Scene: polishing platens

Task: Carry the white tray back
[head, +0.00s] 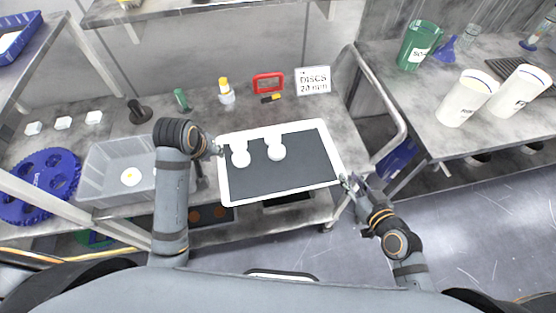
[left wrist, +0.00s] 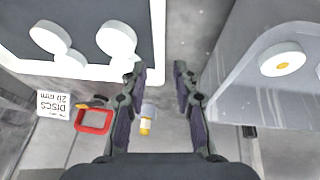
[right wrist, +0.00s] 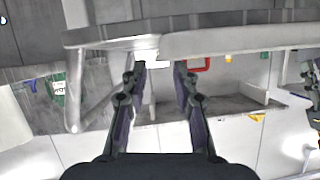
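The white tray (head: 282,195) with a dark mat lies level in the middle of the head view, over the front part of the grey bench. Two white round pieces, a left one (head: 240,156) and a right one (head: 276,149), stand on its far left part. My left gripper (head: 216,150) is at the tray's left edge; in the left wrist view (left wrist: 157,70) its fingers are apart, with the rim seen between them. My right gripper (head: 348,182) is at the tray's right edge. Its fingers are apart (right wrist: 160,66); I cannot tell whether the rim is between them.
A grey bin (head: 100,175) and a blue round rack (head: 38,190) are at left. A red frame (head: 268,83), a yellow-capped bottle (head: 226,93) and a DISCS sign (head: 313,81) stand behind the tray. A metal rail (head: 385,105) and a side bench with white containers (head: 467,98) are at right.

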